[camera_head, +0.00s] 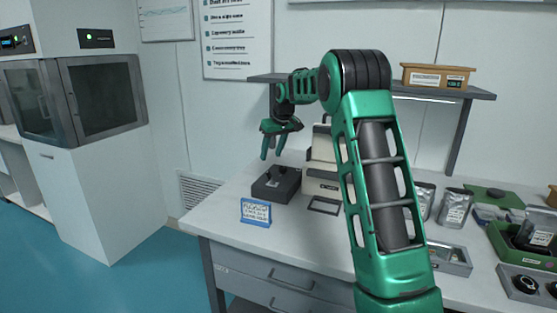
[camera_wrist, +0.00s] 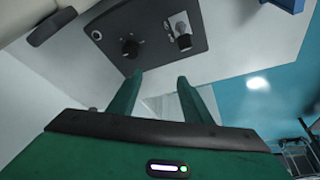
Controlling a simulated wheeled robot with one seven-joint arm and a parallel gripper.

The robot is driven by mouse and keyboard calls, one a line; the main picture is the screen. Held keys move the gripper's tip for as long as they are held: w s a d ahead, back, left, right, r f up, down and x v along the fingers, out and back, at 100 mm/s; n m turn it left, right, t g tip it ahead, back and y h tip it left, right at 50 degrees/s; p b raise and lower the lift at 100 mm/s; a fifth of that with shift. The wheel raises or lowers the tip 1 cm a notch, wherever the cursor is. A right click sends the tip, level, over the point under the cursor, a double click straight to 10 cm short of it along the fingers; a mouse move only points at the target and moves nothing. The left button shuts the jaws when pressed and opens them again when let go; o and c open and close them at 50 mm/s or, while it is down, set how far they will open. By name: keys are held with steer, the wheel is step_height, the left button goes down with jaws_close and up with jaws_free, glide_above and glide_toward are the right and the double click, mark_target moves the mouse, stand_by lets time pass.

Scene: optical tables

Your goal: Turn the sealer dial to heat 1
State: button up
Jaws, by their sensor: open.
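A dark control box (camera_head: 277,184) sits on the table near its back left, beside a pale machine (camera_head: 322,183) partly hidden by my arm. In the wrist view the box's dark top panel (camera_wrist: 155,22) carries a black round dial (camera_wrist: 130,47) with small marks around it. To its right is a silver-and-black control (camera_wrist: 183,40) on a light plate. The dial's setting is too small to read. My gripper (camera_head: 272,155) is above the box, fingers pointing down, open and empty. In the wrist view its fingertips (camera_wrist: 160,76) are apart from the dial, which lies beyond the left finger.
A blue-framed sign (camera_head: 256,212) stands at the table's front left edge. A shelf with a brown box (camera_head: 437,77) is at the back.

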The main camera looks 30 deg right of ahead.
steer(key=s+a+r, duration=0.1)
steer(key=a+r, duration=0.2)
steer(key=a, duration=0.2)
steer(key=shift+s, duration=0.15)
steer(key=shift+a+r, duration=0.1)
steer(key=s+d+f+m+g, duration=0.1)
steer(key=s+f+m+g, duration=0.15)
steer(key=s, duration=1.85)
steer(key=s+f+m+g, duration=0.1)
steer(key=s+m, duration=0.2)
steer(key=s, duration=1.7)
steer(key=s+a+f+m, duration=0.1)
steer(key=s+f, duration=0.1)
steer(key=s, duration=0.5)
steer(key=s+a+f+m+g, duration=0.1)
steer(key=s+f, duration=0.2)
steer(key=s, duration=0.4)
steer(key=shift+s+a+f, duration=0.25)
steer(key=shift+s+f, duration=0.05)
steer(key=shift+s, duration=0.05)
steer(key=c, duration=0.4)
steer(key=shift+o, duration=0.2)
steer(key=shift+d, duration=0.1)
